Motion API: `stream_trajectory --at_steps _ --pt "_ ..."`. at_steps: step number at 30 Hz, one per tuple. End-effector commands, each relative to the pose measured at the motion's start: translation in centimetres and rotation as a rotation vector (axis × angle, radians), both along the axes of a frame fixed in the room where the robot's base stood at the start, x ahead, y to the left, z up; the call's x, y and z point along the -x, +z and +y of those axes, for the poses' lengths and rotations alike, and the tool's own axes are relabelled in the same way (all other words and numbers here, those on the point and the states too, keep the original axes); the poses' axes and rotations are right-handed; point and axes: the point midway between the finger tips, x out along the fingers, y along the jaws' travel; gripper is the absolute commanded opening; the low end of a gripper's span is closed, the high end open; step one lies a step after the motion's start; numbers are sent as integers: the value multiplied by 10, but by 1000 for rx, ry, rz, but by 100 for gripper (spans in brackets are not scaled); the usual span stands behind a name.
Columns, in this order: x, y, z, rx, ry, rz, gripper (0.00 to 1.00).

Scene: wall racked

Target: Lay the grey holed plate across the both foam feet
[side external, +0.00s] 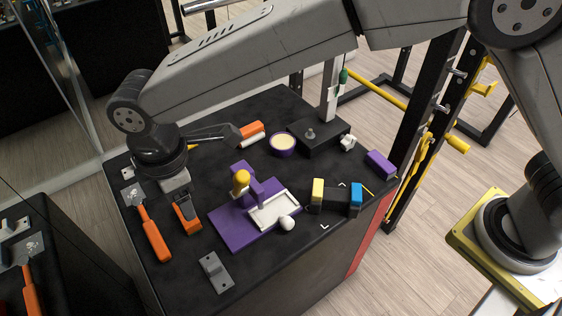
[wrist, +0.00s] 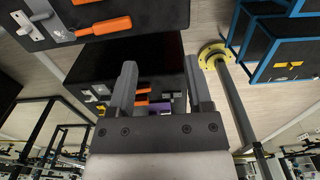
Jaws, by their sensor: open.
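The grey holed plate (side external: 215,272) lies flat on the dark tabletop near its front edge. A yellow block (side external: 318,190) and a blue block (side external: 355,196), with dark parts between them, stand inside white corner marks on the right; they look like the foam feet, but I cannot tell for certain. My gripper (side external: 178,189) is over the left of the table, up and left of the plate and well apart from it. In the wrist view, its two grey fingers (wrist: 160,68) are spread with nothing held between them.
A purple base (side external: 232,234) with a yellow-knobbed clamp and pale tray stands mid-table. An orange-handled scraper (side external: 152,236) and an orange-and-dark block (side external: 187,215) lie near my gripper. A round purple dish (side external: 283,144), dark post base and purple block (side external: 381,164) sit farther back.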

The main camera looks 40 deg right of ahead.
Motion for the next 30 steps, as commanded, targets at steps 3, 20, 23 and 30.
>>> stream_trajectory --at_steps 3,20,23,30 --pt "0 -29 -3 7 -5 6 65" --pt "0 -175 -4 6 -7 5 65" --pt "0 -194 -3 5 -7 4 65" --pt "-1 -208 -3 2 -7 2 65"
